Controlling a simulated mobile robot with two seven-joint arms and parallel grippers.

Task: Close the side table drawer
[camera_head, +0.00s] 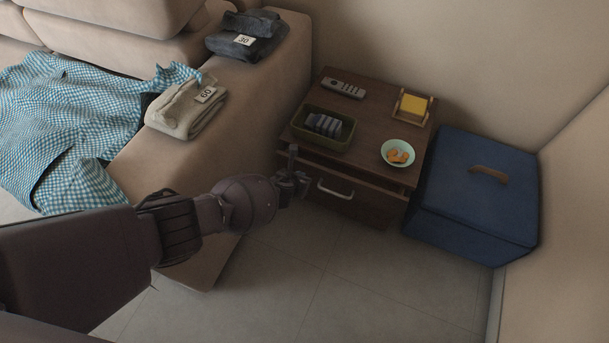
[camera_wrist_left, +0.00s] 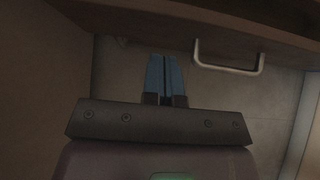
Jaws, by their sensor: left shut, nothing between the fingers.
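The side table (camera_head: 375,112) is dark wood and stands between the sofa and a blue box. Its drawer front (camera_head: 365,200) faces the open floor, with a pale metal handle (camera_head: 335,190). How far the drawer stands out is hard to tell in this dim view. My left gripper (camera_head: 297,181) is at the left end of the drawer front, left of the handle. In the left wrist view its blue fingers (camera_wrist_left: 165,75) are together and empty, below the wooden front (camera_wrist_left: 215,22) and left of the handle (camera_wrist_left: 228,68). My right gripper is out of view.
On the table top are a remote (camera_head: 343,88), a green tray (camera_head: 316,141) of dark items, a bowl (camera_head: 397,153) and a yellow block in a holder (camera_head: 411,106). The blue box (camera_head: 474,195) stands right; the sofa (camera_head: 240,105) is left. Floor in front is clear.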

